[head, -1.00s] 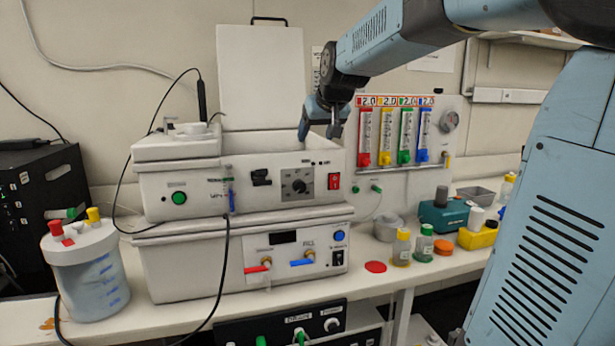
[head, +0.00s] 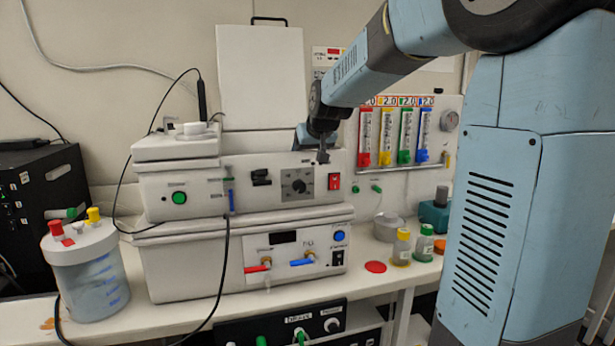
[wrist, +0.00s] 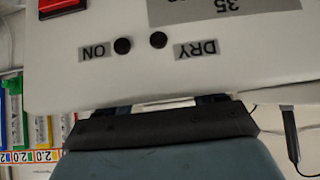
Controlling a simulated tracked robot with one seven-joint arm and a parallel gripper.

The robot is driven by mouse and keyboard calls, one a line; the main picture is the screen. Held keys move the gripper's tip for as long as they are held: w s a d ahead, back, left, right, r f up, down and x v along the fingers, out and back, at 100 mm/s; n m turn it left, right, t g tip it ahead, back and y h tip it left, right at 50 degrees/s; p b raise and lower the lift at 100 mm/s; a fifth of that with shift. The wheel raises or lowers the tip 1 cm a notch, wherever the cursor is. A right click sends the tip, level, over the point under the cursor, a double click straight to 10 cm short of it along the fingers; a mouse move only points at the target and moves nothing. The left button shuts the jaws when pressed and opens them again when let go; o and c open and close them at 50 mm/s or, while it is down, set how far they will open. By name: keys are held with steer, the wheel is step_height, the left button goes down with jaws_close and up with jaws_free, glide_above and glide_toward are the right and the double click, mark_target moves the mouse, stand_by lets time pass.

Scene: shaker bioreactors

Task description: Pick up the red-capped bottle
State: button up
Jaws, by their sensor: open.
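I cannot make out a bottle with a red cap in either view. A flat red disc (head: 375,267) lies on the bench; I cannot tell whether it is a cap. A yellow-capped bottle (head: 401,247) and a green-capped bottle (head: 425,244) stand upright to its right. My gripper (head: 323,156) is open, in front of the upper right of the white machine, well above and left of these bottles. In the wrist view my gripper (wrist: 165,102) is partly seen against the machine's white panel, with no bottle at it. My arm hides the bench's right end.
The white stacked machine (head: 245,258) fills the middle of the bench, with a raised lid behind. A large jar (head: 90,278) with red and yellow top fittings stands left. A metal bowl (head: 388,228) and teal device (head: 434,216) sit behind the bottles. Colored flow tubes (head: 405,135) hang behind.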

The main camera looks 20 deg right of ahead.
jaws_close()
stand_by(0.6)
